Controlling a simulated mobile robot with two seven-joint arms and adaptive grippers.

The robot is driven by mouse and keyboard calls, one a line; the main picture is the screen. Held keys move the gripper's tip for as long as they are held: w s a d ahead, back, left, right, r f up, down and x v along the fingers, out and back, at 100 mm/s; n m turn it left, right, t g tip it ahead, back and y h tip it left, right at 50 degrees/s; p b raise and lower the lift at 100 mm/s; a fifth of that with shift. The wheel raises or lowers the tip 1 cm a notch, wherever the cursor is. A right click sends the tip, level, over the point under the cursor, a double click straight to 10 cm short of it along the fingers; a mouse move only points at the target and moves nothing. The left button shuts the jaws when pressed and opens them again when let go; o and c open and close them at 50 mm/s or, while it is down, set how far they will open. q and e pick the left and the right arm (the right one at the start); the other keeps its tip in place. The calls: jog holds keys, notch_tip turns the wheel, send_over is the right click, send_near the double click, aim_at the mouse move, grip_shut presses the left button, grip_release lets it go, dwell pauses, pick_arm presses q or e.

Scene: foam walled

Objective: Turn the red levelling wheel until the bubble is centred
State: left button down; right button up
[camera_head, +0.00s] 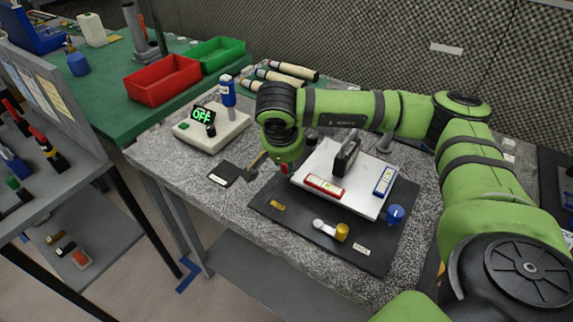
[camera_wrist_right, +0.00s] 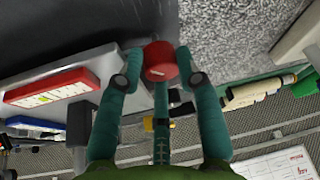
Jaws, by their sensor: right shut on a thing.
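The white levelling plate (camera_head: 345,207) with a dark upright handle (camera_head: 346,153) stands on a black mat (camera_head: 290,226). It carries a red-framed vial (camera_head: 323,187) and a blue-framed vial (camera_head: 383,181); the bubbles are too small to read. The red wheel (camera_wrist_right: 160,62) sits at the plate's left corner, and only a sliver of it (camera_head: 284,169) shows in the head view. My right gripper (camera_wrist_right: 158,54) is shut on the red wheel, with its teal fingers around it. The red-framed vial also shows in the right wrist view (camera_wrist_right: 50,88). My left gripper is not in view.
A white device with an "OFF" display (camera_head: 212,130) stands to the left. Red (camera_head: 162,80) and green (camera_head: 216,53) bins stand behind. A foam wall closes the back.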

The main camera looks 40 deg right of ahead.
jog(key=shift+w+d+r+n, duration=0.15)
jog(key=shift+w+r+n, duration=0.15)
jog(key=shift+r, duration=0.05)
jog(key=o, duration=0.9)
jog(key=shift+o, duration=0.9)
jog(key=shift+f, duration=0.2)
jog(key=v, duration=0.8)
jog(key=shift+s+r, duration=0.1)
jog(key=shift+s, duration=0.05)
